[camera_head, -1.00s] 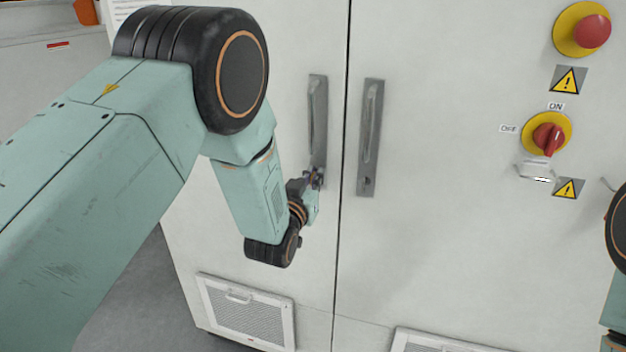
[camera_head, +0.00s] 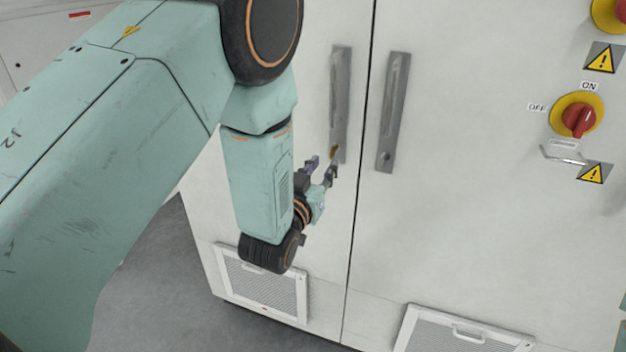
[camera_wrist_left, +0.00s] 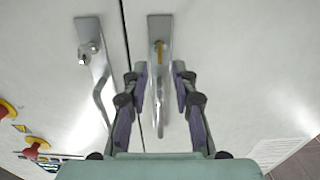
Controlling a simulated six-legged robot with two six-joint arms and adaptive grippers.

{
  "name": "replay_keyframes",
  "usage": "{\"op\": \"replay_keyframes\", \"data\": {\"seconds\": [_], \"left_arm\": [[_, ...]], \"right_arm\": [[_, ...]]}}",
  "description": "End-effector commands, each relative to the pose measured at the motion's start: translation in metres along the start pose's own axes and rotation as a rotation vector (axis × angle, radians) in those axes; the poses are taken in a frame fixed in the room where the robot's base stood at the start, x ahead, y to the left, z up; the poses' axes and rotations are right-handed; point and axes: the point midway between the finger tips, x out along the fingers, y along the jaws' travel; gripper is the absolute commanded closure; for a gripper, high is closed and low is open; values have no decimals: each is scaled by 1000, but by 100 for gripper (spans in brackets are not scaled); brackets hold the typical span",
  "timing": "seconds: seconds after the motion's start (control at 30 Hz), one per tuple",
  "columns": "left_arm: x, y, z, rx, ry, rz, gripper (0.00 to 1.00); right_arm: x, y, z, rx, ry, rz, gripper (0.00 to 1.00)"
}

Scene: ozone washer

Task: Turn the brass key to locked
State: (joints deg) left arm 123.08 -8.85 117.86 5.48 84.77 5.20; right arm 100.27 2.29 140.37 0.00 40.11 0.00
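The brass key (camera_head: 335,151) sits in the lock at the lower end of the left door handle (camera_head: 340,100). In the left wrist view the brass key (camera_wrist_left: 159,52) shows as a thin brass strip in line with the handle plate (camera_wrist_left: 160,27). My left gripper (camera_head: 323,167) is just in front of the key and a little below it. My right gripper is out of view.
The right door handle (camera_head: 392,115) stands close beside, across the door seam. A red rotary switch (camera_head: 578,118) with ON and OFF labels is at the right. Vent grilles (camera_head: 262,284) are low on the doors. Grey floor shows at lower left.

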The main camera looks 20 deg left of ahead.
Motion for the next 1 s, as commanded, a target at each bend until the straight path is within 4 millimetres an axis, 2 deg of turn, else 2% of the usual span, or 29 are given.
{"op": "replay_keyframes", "data": {"seconds": [0.13,0.33,0.87,0.93,1.0], "left_arm": [[-26,0,1,1,-4,1,73],[-46,0,0,0,0,0,73],[-50,0,0,1,0,0,73],[-50,0,3,7,-16,-2,73],[-51,-1,15,17,-70,-5,73]], "right_arm": [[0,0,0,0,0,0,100],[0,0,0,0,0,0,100],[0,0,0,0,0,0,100],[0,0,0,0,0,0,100],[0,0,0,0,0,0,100]]}}
